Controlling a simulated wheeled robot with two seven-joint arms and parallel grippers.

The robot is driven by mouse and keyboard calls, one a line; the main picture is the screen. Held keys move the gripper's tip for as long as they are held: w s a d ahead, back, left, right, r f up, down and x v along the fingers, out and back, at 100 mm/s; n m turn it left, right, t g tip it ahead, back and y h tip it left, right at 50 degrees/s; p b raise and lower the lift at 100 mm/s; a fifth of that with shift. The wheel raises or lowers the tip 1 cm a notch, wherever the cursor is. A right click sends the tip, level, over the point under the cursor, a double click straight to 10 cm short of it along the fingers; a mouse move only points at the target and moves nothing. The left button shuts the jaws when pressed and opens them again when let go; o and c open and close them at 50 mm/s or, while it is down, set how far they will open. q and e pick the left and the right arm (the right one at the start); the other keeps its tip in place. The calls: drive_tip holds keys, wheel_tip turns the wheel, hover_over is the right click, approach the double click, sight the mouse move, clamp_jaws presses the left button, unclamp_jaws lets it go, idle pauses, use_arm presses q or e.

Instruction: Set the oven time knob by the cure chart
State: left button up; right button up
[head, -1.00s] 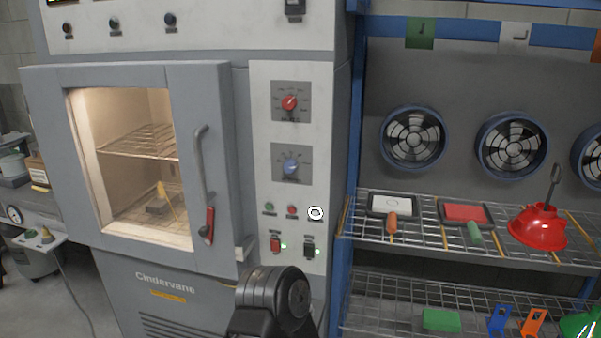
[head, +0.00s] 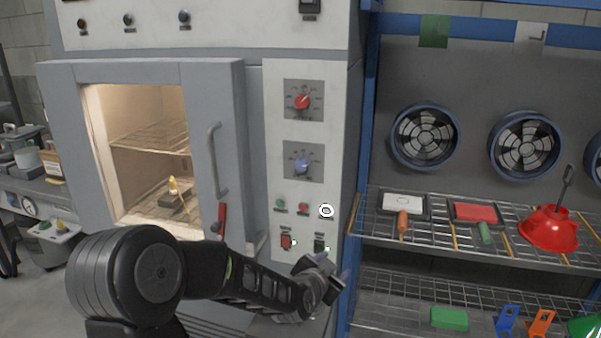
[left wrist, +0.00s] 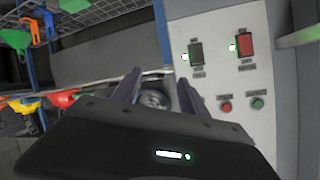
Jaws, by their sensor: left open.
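The oven (head: 75,85) stands at left and centre, its windowed door shut and its inside lit. Its control panel has a red knob (head: 302,102) on top and a blue knob (head: 302,165) below it. I cannot tell which of them is the time knob, as the labels are too small to read. My left gripper (head: 338,287) is open and empty, low in front of the panel, below both knobs. In the left wrist view the open fingers (left wrist: 155,90) point past the panel's edge, apart from its switches. I see no cure chart that I can read. My right gripper is not in view.
Below the knobs are small buttons and two rocker switches (head: 287,242). The door handle (head: 215,160) juts out left of the panel.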

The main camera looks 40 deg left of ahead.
sight(302, 166)
use_arm(q)
drive_tip(key=s+a+r+m+t+y, duration=0.1)
drive_tip(key=a+r, duration=0.4)
drive_tip(key=r, duration=0.5)
drive_tip(key=s+a+r+m+t+y, duration=0.1)
drive_tip(key=a+r, duration=0.4)
drive_tip(key=r, duration=0.6)
drive_tip(key=t+y, duration=0.1)
drive_tip(key=y, duration=0.1)
drive_tip(key=shift+s+r+y, duration=0.15)
drive_tip(key=shift+s+y, duration=0.05)
drive_tip(key=shift+y, duration=0.2)
drive_tip(key=shift+w, duration=0.1)
drive_tip(key=p+x, duration=0.2)
drive_tip(key=x, duration=0.5)
drive_tip(key=shift+w+a+p, duration=0.1)
drive_tip(key=shift+w+p, duration=0.25)
clamp_jaws()
